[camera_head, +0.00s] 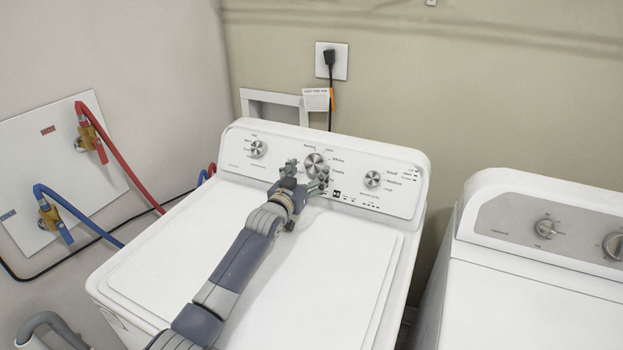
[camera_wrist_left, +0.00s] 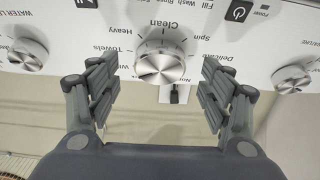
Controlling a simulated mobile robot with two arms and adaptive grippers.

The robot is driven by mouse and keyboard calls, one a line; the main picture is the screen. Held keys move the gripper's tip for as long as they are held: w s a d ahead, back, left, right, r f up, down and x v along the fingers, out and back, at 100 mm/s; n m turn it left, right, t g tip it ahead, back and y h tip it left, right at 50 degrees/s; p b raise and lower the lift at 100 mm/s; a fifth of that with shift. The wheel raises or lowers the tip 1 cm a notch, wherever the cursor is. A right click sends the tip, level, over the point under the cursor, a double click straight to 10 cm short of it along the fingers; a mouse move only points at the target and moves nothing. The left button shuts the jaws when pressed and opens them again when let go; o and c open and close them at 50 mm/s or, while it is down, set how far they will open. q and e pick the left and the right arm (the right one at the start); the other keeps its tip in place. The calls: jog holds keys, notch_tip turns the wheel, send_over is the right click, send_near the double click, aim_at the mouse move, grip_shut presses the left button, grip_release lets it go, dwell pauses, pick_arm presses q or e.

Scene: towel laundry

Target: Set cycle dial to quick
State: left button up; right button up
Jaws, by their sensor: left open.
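The large silver cycle dial (camera_head: 314,161) sits in the middle of the white washer's control panel (camera_head: 225,157). In the left wrist view the dial (camera_wrist_left: 160,63) shows upside down with labels around it, such as Clean, Heavy, Towels, Spin and Delicate. I cannot read a Quick label, and I cannot tell where the dial points. My left gripper (camera_head: 306,173) is open in front of the dial. In the left wrist view its fingers (camera_wrist_left: 159,78) stand one on each side of the dial, with a gap on both sides. My right gripper is not in view.
Smaller knobs flank the dial on the left (camera_head: 258,149) and right (camera_head: 372,179). The washer lid (camera_head: 335,260) is closed under my left arm. A second white appliance (camera_head: 530,300) stands to the right. Red (camera_head: 118,150) and blue (camera_head: 75,212) hoses run from the left wall.

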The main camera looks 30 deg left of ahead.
aim_at(315, 164)
pick_arm(q)
jog(key=shift+w+a+b, duration=0.1)
jog(key=shift+w+b, duration=0.6)
jog(key=shift+w, duration=0.45)
jog(key=shift+c, duration=0.6)
jog(key=c, duration=0.9)
